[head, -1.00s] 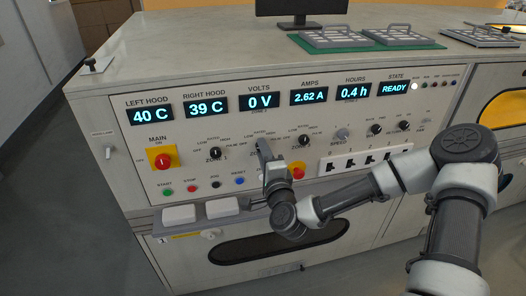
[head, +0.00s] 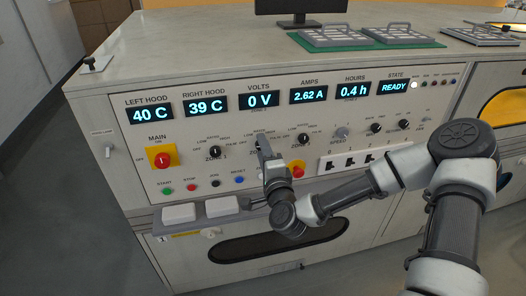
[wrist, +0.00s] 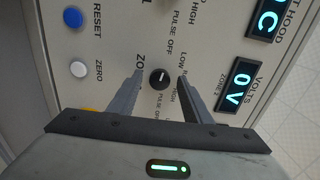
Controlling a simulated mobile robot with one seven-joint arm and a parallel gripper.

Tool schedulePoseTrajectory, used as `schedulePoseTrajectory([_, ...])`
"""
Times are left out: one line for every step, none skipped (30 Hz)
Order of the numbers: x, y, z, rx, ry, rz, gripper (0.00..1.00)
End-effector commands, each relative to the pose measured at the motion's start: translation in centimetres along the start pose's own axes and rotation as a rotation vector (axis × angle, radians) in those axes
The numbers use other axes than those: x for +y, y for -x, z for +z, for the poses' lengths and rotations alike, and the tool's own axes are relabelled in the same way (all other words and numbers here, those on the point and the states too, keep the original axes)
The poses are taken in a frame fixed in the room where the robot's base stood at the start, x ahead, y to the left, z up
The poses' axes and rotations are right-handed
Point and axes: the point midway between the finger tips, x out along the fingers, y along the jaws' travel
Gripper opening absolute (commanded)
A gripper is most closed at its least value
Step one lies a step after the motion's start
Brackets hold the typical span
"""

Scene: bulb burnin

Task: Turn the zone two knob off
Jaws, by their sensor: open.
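The zone two knob (wrist: 159,78) is a small dark round knob with a pale pointer mark, seen in the wrist view on the light panel. Dial words, including LOW, HIGH and PULSE OFF, are printed around it, partly hidden by my fingers. My gripper (wrist: 160,77) is open, with one finger on each side of the knob. I cannot tell whether either finger touches it. In the head view my gripper (head: 263,144) is at the panel between the zone one and zone three knobs and hides the zone two knob.
The zone one knob (head: 215,152) is left of my gripper, the zone three knob (head: 303,140) right of it. A red button on yellow (head: 297,171) is close below right. The main switch (head: 162,160) is far left. The volts display (head: 259,100) above reads 0 V.

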Motion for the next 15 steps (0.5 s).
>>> schedulePoseTrajectory([0.0,0.1,0.0,0.0,0.0,0.0,0.45])
schedulePoseTrajectory([0.0,0.1,0.0,-0.001,0.0,0.001,0.45])
schedulePoseTrajectory([0.0,0.3,0.0,-0.001,0.0,0.001,0.45])
schedulePoseTrajectory([0.0,0.6,0.0,-0.001,0.0,0.001,0.45])
schedulePoseTrajectory([0.1,0.9,0.1,-0.002,0.0,0.002,0.45])
schedulePoseTrajectory([0.1,1.4,0.1,-0.002,0.0,0.002,0.45])
schedulePoseTrajectory([0.0,1.9,0.1,-0.002,0.0,0.002,0.45])
schedulePoseTrajectory([0.0,2.4,0.1,-0.003,0.0,0.003,0.45])
schedulePoseTrajectory([0.0,3.2,0.1,-0.003,-0.001,0.003,0.45])
schedulePoseTrajectory([0.1,3.9,0.1,-0.003,-0.001,0.004,0.45])
schedulePoseTrajectory([0.1,4.6,0.1,-0.003,-0.001,0.004,0.45])
schedulePoseTrajectory([0.1,5.6,0.1,-0.003,-0.002,0.004,0.45])
schedulePoseTrajectory([0.0,6.4,0.0,-0.002,-0.002,0.004,0.45])
schedulePoseTrajectory([0.1,7.2,0.1,-0.003,-0.001,0.005,0.45])
schedulePoseTrajectory([0.1,8.2,0.1,-0.003,-0.001,0.005,0.45])
